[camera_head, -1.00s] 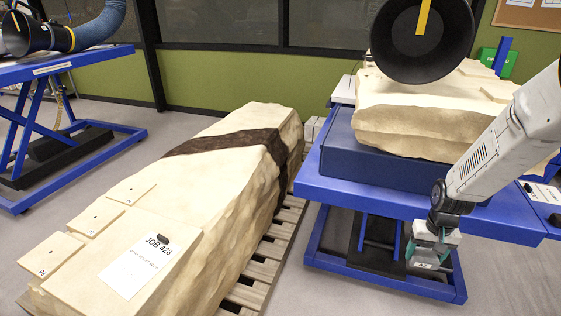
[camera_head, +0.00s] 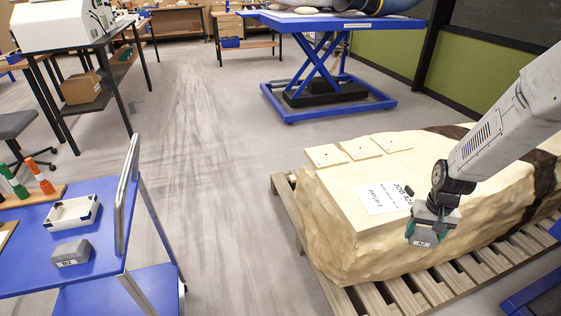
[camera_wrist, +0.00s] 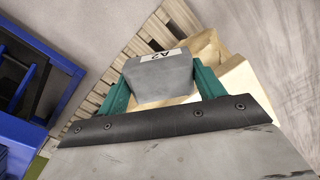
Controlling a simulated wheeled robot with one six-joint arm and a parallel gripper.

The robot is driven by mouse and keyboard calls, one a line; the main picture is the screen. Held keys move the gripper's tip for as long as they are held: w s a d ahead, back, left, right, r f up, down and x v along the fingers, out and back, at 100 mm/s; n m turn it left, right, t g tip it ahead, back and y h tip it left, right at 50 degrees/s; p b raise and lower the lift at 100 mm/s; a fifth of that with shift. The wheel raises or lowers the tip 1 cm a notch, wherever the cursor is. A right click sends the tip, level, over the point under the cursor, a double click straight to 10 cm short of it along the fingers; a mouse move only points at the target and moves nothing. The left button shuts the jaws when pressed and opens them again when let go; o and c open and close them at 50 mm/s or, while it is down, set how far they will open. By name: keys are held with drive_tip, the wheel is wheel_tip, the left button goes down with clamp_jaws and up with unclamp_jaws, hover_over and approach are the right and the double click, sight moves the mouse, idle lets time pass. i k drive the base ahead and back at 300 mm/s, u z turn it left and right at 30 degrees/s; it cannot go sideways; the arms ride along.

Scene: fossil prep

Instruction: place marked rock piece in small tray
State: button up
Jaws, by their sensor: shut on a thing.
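My gripper (camera_head: 428,226) is at the right of the head view, shut on a grey rock piece with a white label that reads A2 (camera_head: 424,238). In the wrist view the grey piece (camera_wrist: 160,82) sits between the teal fingers. It is held in the air, in front of the big pale block in the head view. A small white tray (camera_head: 57,225) lies on a blue cart (camera_head: 105,232) at the lower left, far from my gripper. It looks empty. Another grey labelled piece (camera_head: 70,249) lies on the cart just in front of the tray.
The pale block (camera_head: 340,215) rests on a wooden pallet (camera_head: 440,290) at right. The cart has a raised metal handle (camera_head: 126,195) on its right side. Orange-and-green items (camera_head: 38,178) stand behind the tray. Open floor (camera_head: 225,220) lies between cart and pallet.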

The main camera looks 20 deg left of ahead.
sight(76, 215)
drive_tip(key=u, duration=1.7)
